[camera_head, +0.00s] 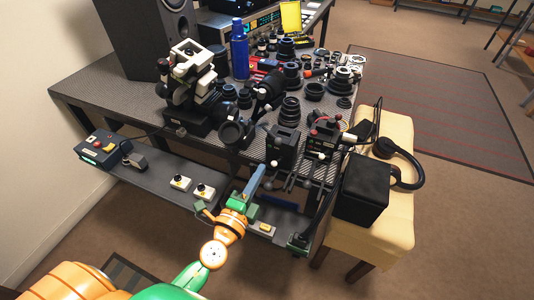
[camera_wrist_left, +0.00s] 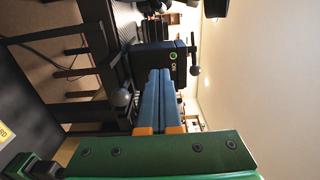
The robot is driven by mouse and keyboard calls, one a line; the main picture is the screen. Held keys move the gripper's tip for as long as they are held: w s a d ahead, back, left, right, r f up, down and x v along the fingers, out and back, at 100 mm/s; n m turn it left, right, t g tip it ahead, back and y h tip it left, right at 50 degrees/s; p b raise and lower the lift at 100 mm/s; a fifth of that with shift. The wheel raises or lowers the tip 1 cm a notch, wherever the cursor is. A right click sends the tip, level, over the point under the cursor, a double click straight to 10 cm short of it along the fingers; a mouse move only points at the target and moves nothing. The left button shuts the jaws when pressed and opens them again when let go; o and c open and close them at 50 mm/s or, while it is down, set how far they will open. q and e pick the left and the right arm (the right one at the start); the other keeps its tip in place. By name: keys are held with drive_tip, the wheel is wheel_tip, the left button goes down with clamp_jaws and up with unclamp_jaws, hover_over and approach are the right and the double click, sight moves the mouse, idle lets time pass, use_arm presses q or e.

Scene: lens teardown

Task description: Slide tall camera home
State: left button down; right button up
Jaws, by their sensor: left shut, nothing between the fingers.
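I cannot tell for sure which unit is the tall camera. A black boxy unit (camera_head: 284,143) stands at the table's front edge, just beyond my left gripper. A similar black unit with a red knob (camera_head: 322,136) stands to its right. My left gripper (camera_head: 258,174) is shut and empty, its blue fingers pointing at the first unit. In the left wrist view the shut fingers (camera_wrist_left: 160,78) reach up to a black box (camera_wrist_left: 158,57) with a green round mark. They overlap its lower edge; I cannot tell if they touch. My right gripper is out of view.
A tall white-and-black device (camera_head: 188,80) stands on the table (camera_head: 100,88), left of many lens parts. A lower grey shelf (camera_head: 160,178) carries small button boxes and a control box (camera_head: 102,149). A black box (camera_head: 362,188) and headphones (camera_head: 402,160) rest on a cream stool (camera_head: 394,226).

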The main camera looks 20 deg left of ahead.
sight(271, 151)
use_arm(q)
drive_tip(key=w, duration=0.5)
drive_tip(key=shift+w+d, duration=0.1)
drive_tip(key=w+b, duration=0.1)
drive_tip(key=w, duration=0.3)
drive_tip(key=shift+w+f, duration=0.1)
drive_tip(key=shift+w, duration=0.4)
drive_tip(key=shift+s+r, duration=0.1)
drive_tip(key=shift+r, duration=0.25)
